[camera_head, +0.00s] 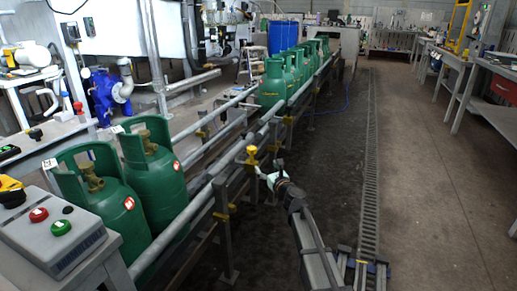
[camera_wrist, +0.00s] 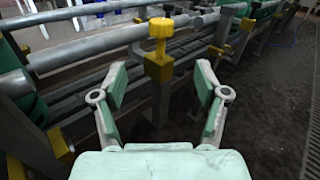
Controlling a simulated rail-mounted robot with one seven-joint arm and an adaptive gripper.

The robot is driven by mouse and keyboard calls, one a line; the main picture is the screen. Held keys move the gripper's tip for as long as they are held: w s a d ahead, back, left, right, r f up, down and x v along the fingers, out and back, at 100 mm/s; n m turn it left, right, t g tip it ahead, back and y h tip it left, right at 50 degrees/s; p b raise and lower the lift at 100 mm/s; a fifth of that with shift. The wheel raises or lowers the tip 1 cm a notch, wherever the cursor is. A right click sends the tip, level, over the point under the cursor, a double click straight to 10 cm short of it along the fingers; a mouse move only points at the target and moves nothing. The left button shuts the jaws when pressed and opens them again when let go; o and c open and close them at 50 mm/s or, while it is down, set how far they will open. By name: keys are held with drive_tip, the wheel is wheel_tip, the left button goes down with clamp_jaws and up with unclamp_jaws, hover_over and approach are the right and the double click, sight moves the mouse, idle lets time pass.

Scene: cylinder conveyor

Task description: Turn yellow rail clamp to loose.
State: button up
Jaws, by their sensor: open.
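The yellow rail clamp (camera_wrist: 161,48) has a knob on top and a block below it, on a grey post beside the conveyor rail. It also shows in the head view (camera_head: 251,153), near the middle. My gripper (camera_wrist: 161,84) is open and empty, with a green-padded finger on either side of the clamp's post in the wrist picture. The fingertips appear lower than the knob there, and no contact shows. In the head view my gripper (camera_head: 266,176) is just right of and below the clamp. The exact gap in depth cannot be told.
Green gas cylinders (camera_head: 155,160) stand on the conveyor, at the near left and farther back. Grey rails (camera_head: 220,172) run along it, with other yellow clamp parts (camera_head: 222,216). A control box (camera_head: 52,232) with red and green buttons is at lower left. The floor (camera_head: 425,190) to the right is clear.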

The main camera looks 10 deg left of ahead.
sight(254, 152)
drive_tip(key=shift+m, duration=0.6)
drive_tip(key=b+x, duration=0.3)
drive_tip(key=x, duration=1.4)
drive_tip(key=shift+w+d+f, duration=0.1)
drive_tip(key=shift+f, duration=0.05)
drive_tip(key=shift+c, duration=0.3)
drive_tip(key=c, duration=1.1)
